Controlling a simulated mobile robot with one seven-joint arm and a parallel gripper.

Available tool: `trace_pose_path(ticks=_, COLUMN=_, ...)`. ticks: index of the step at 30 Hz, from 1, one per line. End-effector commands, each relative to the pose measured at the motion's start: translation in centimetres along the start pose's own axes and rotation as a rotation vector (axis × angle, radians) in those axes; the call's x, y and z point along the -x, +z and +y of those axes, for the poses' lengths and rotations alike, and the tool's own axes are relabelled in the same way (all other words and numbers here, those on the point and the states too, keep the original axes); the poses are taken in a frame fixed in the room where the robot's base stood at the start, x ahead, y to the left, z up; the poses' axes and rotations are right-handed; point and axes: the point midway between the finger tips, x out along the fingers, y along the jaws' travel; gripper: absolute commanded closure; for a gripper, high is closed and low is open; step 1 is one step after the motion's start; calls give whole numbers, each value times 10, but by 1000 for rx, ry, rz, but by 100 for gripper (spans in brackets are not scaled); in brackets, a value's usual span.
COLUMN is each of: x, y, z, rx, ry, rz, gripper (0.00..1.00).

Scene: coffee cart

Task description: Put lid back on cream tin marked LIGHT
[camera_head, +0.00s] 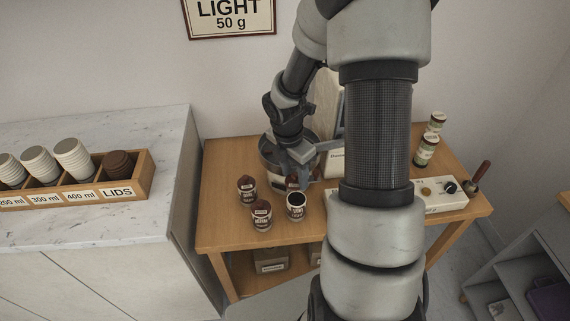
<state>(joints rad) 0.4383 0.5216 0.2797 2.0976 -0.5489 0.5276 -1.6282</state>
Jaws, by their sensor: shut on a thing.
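A cream tin (296,212) stands upright without a lid near the front of the wooden table. Its open top shows a dark inside, and its small label is hard to read. My gripper (301,182) is just behind and above this tin. It is shut on a brown lid (292,181), which is partly hidden by the fingers and is apart from the open tin. Two similar tins with brown lids stand to the left, one in front (261,216) and one farther back (246,190).
A round metal vessel (268,160) stands behind my gripper. A pale device with a black knob (440,196) and two stacked jars (426,150) are at the right. A marble counter (90,130) holds a cup rack at the left. The table's front left corner is clear.

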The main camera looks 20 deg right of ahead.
Motion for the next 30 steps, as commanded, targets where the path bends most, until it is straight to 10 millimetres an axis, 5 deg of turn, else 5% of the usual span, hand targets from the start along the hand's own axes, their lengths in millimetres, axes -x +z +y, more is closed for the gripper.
trace_pose_path(ticks=7, x=-5, y=2, z=-7, rx=164, ry=24, rz=-1, gripper=77)
trace_pose_path(ticks=30, x=-60, y=-6, z=-7, rx=171, ry=24, rz=-1, gripper=77)
